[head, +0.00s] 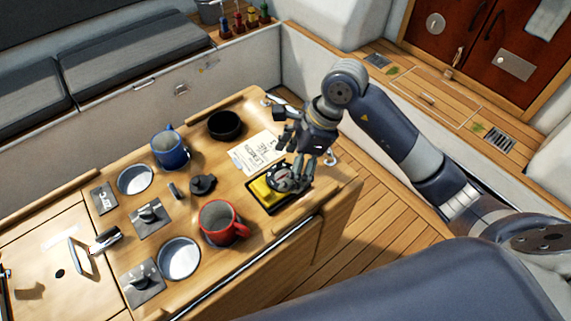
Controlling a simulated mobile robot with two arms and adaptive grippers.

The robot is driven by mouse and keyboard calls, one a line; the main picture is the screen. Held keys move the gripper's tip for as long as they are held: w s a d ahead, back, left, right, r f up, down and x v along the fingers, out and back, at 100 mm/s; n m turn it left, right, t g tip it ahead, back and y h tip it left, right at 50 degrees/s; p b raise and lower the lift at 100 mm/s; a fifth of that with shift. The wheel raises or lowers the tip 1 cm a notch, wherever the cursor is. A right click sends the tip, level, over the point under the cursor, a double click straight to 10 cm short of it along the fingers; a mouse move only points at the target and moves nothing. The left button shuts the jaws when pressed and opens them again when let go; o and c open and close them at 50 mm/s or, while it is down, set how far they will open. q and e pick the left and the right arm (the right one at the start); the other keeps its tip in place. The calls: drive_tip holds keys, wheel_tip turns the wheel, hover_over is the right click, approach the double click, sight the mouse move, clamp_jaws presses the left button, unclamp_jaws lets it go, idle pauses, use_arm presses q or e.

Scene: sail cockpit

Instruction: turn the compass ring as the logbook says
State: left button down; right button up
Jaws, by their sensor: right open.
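The compass (279,184) is a small round dark dial with a grey ring and a touch of red, at the right end of the wooden table. A yellow block (261,190) shows beside it, within a dark tray (270,209). The logbook (259,150) is a pale open page with dark handwriting, too small to read, lying just behind the compass. My right gripper (288,155) is open, its fingers right above and at the compass. It covers part of the dial; I cannot tell whether it touches the ring. My left gripper is not in view.
A red mug (221,223) stands close left of the tray. A blue mug (170,150), a black bowl (225,125), plates (179,258) and dark knobs on plates (149,215) crowd the table (232,265). Free floor (360,215) lies right of it.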

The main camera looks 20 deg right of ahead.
sight(282, 177)
drive_tip(key=shift+x, duration=0.85)
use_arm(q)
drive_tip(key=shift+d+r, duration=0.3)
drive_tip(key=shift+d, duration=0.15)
use_arm(e)
drive_tip(key=shift+a+f, duration=0.2)
drive_tip(key=c, duration=1)
drive_tip(key=shift+w+d+f+n+b, duration=0.1)
drive_tip(key=shift+f+n+b, duration=0.1)
drive_tip(key=shift+n+b, duration=0.45)
drive_tip(key=shift+c, duration=0.2)
drive_tip(key=n+g+b, duration=0.1)
drive_tip(key=n+b, duration=0.1)
drive_tip(key=b, duration=0.2)
drive_tip(key=n+g+b, duration=0.1)
drive_tip(key=n+b, duration=0.2)
drive_tip(key=b, duration=0.2)
drive_tip(key=shift+w+n+g+b, duration=0.15)
drive_tip(key=shift+n+g+b, duration=0.15)
drive_tip(key=shift+g, duration=0.1)
use_arm(q)
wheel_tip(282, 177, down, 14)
drive_tip(key=b, duration=0.2)
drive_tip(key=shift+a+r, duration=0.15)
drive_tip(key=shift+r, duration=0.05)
use_arm(e)
drive_tip(key=shift+r+n+g, duration=0.15)
drive_tip(key=shift+n+g, duration=0.25)
drive_tip(key=shift+n, duration=0.65)
